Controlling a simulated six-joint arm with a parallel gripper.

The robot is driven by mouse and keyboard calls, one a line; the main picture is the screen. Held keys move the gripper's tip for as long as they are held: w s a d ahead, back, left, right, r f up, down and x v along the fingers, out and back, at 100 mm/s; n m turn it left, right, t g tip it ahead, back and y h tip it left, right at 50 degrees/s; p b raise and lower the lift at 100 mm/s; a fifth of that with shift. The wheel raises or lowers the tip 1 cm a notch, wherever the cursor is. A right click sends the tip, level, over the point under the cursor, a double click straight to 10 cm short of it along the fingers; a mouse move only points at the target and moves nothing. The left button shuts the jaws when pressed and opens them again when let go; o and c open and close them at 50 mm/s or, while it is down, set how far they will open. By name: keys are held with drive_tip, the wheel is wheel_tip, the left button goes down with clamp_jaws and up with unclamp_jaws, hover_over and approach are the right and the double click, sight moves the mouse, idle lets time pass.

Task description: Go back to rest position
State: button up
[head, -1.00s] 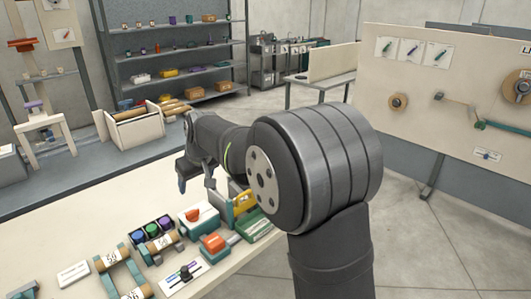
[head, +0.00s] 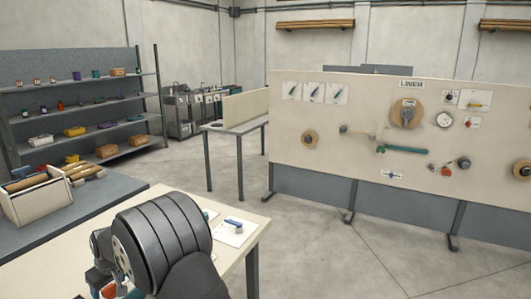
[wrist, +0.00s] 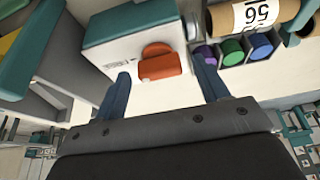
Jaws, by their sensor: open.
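My gripper (wrist: 164,84) is open in the wrist view, with its two blue-grey fingers apart and nothing visible held between them. An orange-red knob (wrist: 158,67) on a white and teal box (wrist: 115,52) appears beyond and between the fingers. I cannot tell how far the fingertips are from it. In the head view my arm is at the bottom left over the pale table (head: 60,264), and its large dark joint hides most of the gripper.
A white plate with a blue handle (head: 233,229) lies near the table edge. The LINER panel (head: 340,150) stands across open floor (head: 340,250).

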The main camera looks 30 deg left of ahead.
drive_tip(key=shift+a+f, duration=0.1)
drive_tip(key=shift+f, duration=0.15)
drive_tip(key=v, duration=1.8)
drive_tip(key=x, duration=1.8)
drive_tip(key=shift+f, duration=0.2)
drive_tip(key=shift+w+r+n, duration=0.1)
drive_tip(key=shift+r+n, duration=0.4)
drive_tip(key=shift+r, duration=0.05)
drive_tip(key=v, duration=1.7)
drive_tip(key=shift+a+f+m+t+h, duration=0.2)
drive_tip(key=shift+a+f+m+t, duration=0.45)
drive_tip(key=shift+f+m, duration=1.15)
drive_tip(key=shift+a+f+m+t+h, duration=0.2)
drive_tip(key=shift+a+f+m, duration=0.85)
drive_tip(key=shift+f, duration=1.35)
drive_tip(key=shift+a+f+m+t+h, duration=0.2)
drive_tip(key=shift+a+f+m+t, duration=0.45)
drive_tip(key=shift+f+m, duration=1.15)
